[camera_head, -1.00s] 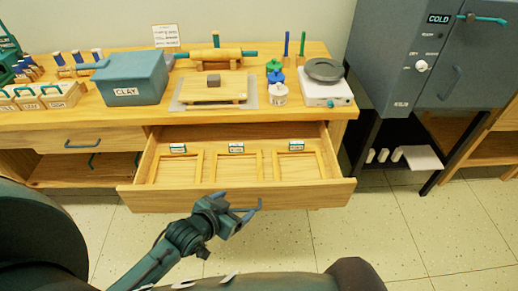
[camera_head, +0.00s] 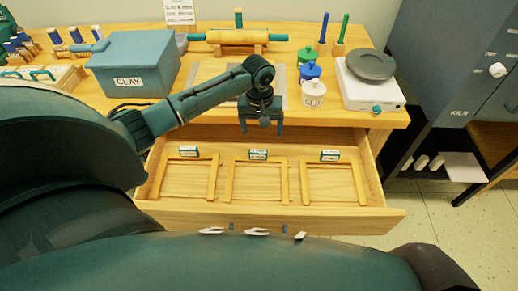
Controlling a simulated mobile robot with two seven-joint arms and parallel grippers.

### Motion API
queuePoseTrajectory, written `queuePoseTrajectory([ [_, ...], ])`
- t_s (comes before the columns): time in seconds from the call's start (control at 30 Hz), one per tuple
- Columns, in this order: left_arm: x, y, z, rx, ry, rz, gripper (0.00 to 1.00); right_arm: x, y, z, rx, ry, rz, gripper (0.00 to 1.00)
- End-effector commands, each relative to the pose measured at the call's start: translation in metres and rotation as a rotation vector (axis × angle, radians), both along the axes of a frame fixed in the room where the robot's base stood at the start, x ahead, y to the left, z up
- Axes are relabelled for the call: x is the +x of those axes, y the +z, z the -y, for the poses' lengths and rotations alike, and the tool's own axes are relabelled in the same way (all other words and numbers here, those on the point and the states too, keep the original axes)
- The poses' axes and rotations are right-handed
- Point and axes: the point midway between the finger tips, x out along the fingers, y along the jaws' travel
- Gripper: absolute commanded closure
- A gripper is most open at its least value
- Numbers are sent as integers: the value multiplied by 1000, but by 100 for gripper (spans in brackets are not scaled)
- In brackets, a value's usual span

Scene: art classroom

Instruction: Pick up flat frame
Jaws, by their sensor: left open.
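Three flat wooden frames lie in the open drawer (camera_head: 290,220): a left one (camera_head: 213,178), a middle one (camera_head: 230,180) and a right one (camera_head: 304,183). Each has a small labelled block at its back edge; the labels are too small to read. My left gripper (camera_head: 262,130) is open and empty. It points down above the back of the drawer, behind the middle frame in the picture, and touches no frame that I can see. My right gripper is out of view.
The table top above the drawer holds a blue CLAY box (camera_head: 128,82), a rolling pin (camera_head: 235,37), a SLIP jar (camera_head: 313,95) and a white scale-like device (camera_head: 370,92). A grey kiln (camera_head: 455,80) stands at the right.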

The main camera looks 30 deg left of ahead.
Motion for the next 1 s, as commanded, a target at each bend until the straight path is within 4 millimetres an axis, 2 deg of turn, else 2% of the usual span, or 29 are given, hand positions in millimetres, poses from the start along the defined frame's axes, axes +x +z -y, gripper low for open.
queuePoseTrajectory([
  [0.1,-3,7,-9,14,55,-60,20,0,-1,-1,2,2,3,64],
  [0.17,-4,4,-10,17,63,-72,20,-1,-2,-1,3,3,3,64],
  [0.5,-5,-56,-10,15,63,-72,20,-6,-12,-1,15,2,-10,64],
  [0.77,-5,-76,-10,16,62,-70,20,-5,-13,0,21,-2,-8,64],
  [1.0,-5,-112,-9,16,62,-70,20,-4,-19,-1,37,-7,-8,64],
])
